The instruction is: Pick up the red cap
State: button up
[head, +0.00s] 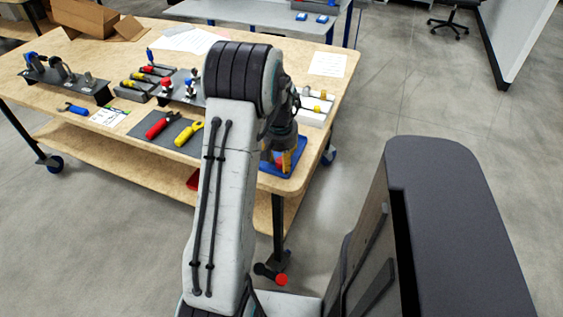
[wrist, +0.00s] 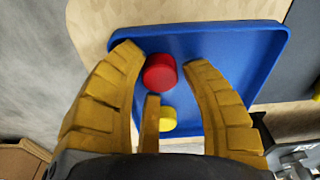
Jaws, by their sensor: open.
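The red cap (wrist: 160,72) lies in a shallow blue tray (wrist: 255,50) in the wrist view. My gripper (wrist: 162,58) has tan fingers spread open, one to the left of the cap and one to the right, with a third, shorter-looking finger below it. The left fingertip is very close to the cap; I cannot tell if it touches. A yellow cap (wrist: 168,119) lies nearer my palm, partly behind the third finger. In the head view my gripper (head: 286,160) is over the blue tray (head: 273,170) at the table corner, and the arm hides much there.
The wooden table (head: 120,60) carries a grey mat with a red-handled tool (head: 160,124) and a yellow-handled tool (head: 189,133), a black rack (head: 65,84), and a cardboard box (head: 85,16). A white block with yellow parts (head: 316,106) is beyond the tray.

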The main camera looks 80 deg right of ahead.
jog(key=shift+f, duration=0.15)
jog(key=c, duration=0.4)
dwell(0.4)
